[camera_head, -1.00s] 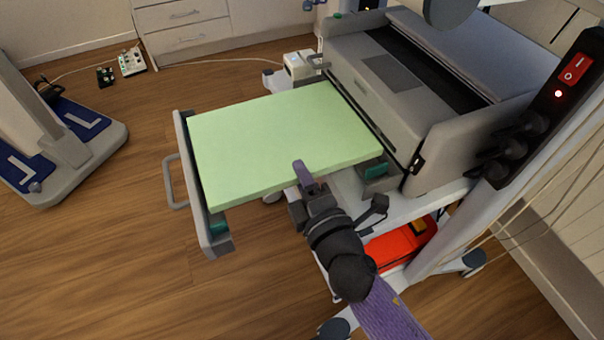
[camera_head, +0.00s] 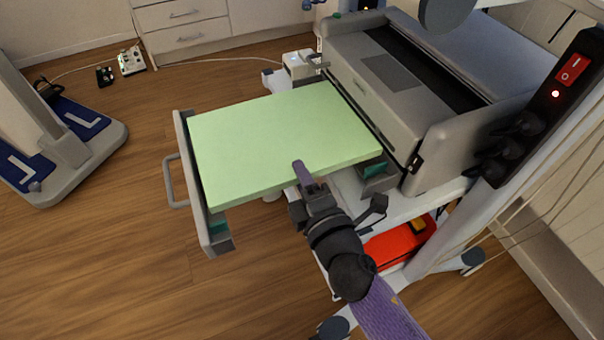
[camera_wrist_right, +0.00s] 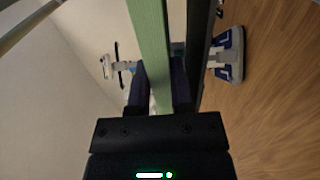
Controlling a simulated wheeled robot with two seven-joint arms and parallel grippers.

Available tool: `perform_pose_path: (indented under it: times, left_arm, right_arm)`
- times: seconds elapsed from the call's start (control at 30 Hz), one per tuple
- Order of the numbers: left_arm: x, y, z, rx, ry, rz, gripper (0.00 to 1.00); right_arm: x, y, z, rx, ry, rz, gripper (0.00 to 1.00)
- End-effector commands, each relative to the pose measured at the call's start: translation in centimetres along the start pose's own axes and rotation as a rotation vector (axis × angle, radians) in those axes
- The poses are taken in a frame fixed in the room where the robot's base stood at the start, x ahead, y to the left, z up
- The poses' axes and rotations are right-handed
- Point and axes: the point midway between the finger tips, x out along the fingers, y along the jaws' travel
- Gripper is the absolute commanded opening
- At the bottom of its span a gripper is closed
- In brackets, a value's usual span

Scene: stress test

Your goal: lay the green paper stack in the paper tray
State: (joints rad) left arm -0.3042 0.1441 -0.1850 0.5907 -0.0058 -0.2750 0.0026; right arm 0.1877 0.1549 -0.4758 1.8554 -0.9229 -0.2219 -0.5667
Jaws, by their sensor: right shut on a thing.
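The green paper stack (camera_head: 280,140) is a flat, pale green slab over the pulled-out paper tray (camera_head: 217,233) of the grey printer. The tray's grey front with its handle shows at the left, and teal parts show under the stack's corners. I cannot tell whether the stack touches the tray floor. My right gripper (camera_head: 305,175) is shut on the stack's near edge. In the right wrist view the green edge (camera_wrist_right: 150,45) runs between the purple fingers (camera_wrist_right: 158,88). My left gripper is not in view.
The grey printer (camera_head: 400,90) stands on a white cart right of the tray. A red item (camera_head: 395,245) lies on the shelf below. A power strip (camera_head: 550,110) is on the post at the right. Wooden floor (camera_head: 110,240) is free at the left.

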Motion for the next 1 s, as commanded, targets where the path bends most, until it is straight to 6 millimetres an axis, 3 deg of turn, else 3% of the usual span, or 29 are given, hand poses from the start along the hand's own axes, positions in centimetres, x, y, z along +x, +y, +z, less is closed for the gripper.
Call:
perform_pose_path:
  times: [0.37, 1.0]
  left_arm:
    - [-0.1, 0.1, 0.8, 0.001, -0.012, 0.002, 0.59]
    - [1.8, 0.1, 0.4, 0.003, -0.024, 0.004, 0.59]
  right_arm:
    - [0.0, 0.1, -0.1, 0.0, 0.002, 0.005, 0.0]
    - [0.0, -2.4, 0.0, 0.0, 0.001, 0.004, 0.0]
